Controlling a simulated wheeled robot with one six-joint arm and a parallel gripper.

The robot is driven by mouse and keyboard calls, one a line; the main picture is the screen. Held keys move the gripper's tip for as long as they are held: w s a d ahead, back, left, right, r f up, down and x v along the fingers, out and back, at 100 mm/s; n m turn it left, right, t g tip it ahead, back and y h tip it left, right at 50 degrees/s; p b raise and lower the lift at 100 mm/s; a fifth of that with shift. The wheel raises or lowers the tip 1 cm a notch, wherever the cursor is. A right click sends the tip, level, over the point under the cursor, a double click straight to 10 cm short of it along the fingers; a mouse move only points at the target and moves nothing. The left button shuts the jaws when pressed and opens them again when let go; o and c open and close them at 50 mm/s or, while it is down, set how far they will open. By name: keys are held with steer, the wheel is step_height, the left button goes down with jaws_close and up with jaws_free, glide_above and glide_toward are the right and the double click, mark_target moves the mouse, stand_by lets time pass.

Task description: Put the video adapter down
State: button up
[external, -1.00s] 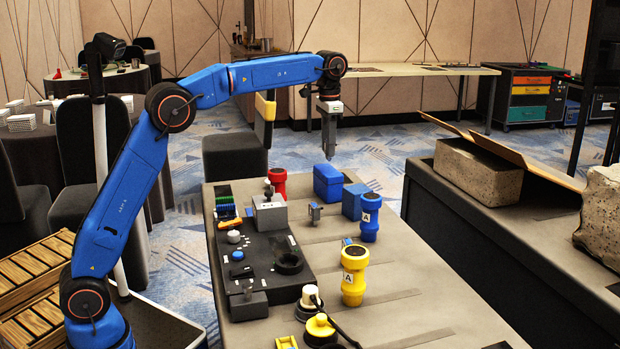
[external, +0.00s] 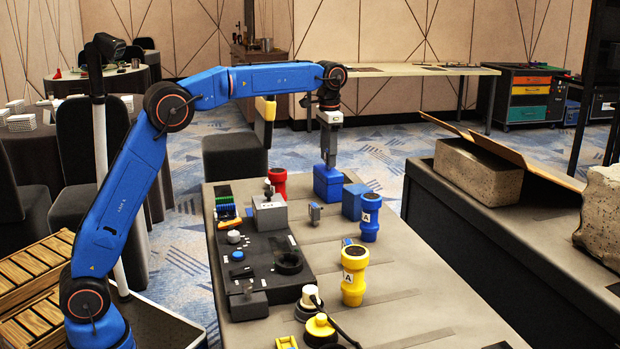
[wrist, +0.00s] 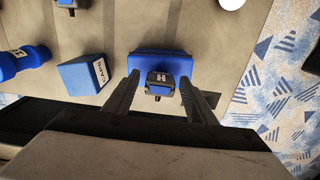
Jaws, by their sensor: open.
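The block also shows in the external view (external: 328,184). My gripper (wrist: 160,77) is open, with a finger on each side of the piece and a gap on both sides. In the external view my gripper (external: 329,160) points straight down at the block's top, and the labelled piece is hard to make out.
A blue CAPS box (wrist: 86,75) stands close beside the block. Blue (external: 370,218) and yellow (external: 353,275) connectors, a small grey-blue part (external: 315,214) and a dark fixture panel (external: 262,262) share the table. The table's far edge is close to the block.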

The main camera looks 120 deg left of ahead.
steer(key=shift+r, duration=0.1)
step_height(320, 180, up, 12)
stand_by(0.5)
